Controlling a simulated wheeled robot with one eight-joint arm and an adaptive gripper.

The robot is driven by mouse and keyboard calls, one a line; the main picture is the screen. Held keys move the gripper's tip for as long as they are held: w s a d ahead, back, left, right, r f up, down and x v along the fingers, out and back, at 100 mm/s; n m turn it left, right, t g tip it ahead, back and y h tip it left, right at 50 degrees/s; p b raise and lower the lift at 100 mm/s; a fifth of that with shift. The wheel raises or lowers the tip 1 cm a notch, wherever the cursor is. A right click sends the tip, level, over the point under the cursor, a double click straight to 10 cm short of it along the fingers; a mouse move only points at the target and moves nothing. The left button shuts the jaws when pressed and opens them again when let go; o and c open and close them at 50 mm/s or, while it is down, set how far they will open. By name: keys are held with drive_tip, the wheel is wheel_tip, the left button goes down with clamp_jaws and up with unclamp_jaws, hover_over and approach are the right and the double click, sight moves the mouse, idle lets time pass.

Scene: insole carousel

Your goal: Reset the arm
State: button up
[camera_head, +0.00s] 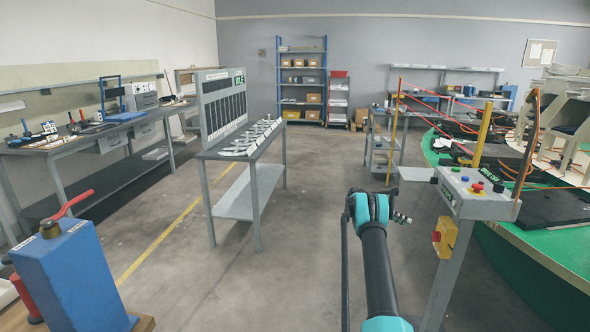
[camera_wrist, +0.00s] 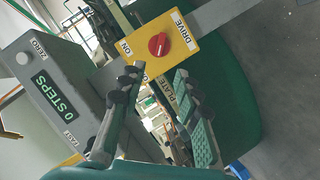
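My arm (camera_head: 377,265), black and teal, rises from the bottom of the head view and bends over at a teal joint. My gripper (camera_head: 402,218) is small and partly hidden beyond this joint, left of the control post. In the wrist view my gripper (camera_wrist: 156,76) has its two dark fingers spread apart with nothing between them. A yellow switch box (camera_wrist: 151,45) with a red knob, marked DRIVE and ON, shows beyond the fingertips. I cannot tell the exact gap to it. The switch box also shows on the post in the head view (camera_head: 444,237).
The control panel (camera_head: 478,190) stands right of my arm, beside the green carousel (camera_head: 545,250). A grey rack table (camera_head: 225,152) with insoles stands left of centre. A blue box stand (camera_head: 75,280) with a red lever is at front left. Floor between table and arm is clear.

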drive_tip(key=s+a+r+n+t+y, duration=0.35)
drive_tip(key=s+a+r, duration=0.4)
drive_tip(key=a, duration=0.25)
drive_tip(key=s+a+r+n+t+y, duration=0.2)
drive_tip(key=s+a+r+n+t, duration=0.25)
drive_tip(key=s+a+r, duration=0.45)
drive_tip(key=s+a+f+n+t+y, duration=0.1)
drive_tip(key=s+a+f+n+y, duration=0.1)
drive_tip(key=s+a, duration=0.5)
drive_tip(key=s+a+f+n+t+y, duration=0.1)
drive_tip(key=s+a+f+n+y, duration=0.1)
drive_tip(key=s+a, duration=0.5)
drive_tip(key=s+a+f+n+t+y, duration=0.1)
drive_tip(key=s+a+f+y, duration=0.2)
drive_tip(key=s, duration=1.3)
drive_tip(key=a+f, duration=0.1)
drive_tip(key=a, duration=0.2)
drive_tip(key=shift+s+a+f+n, duration=0.15)
drive_tip(key=shift+s+a+n, duration=0.25)
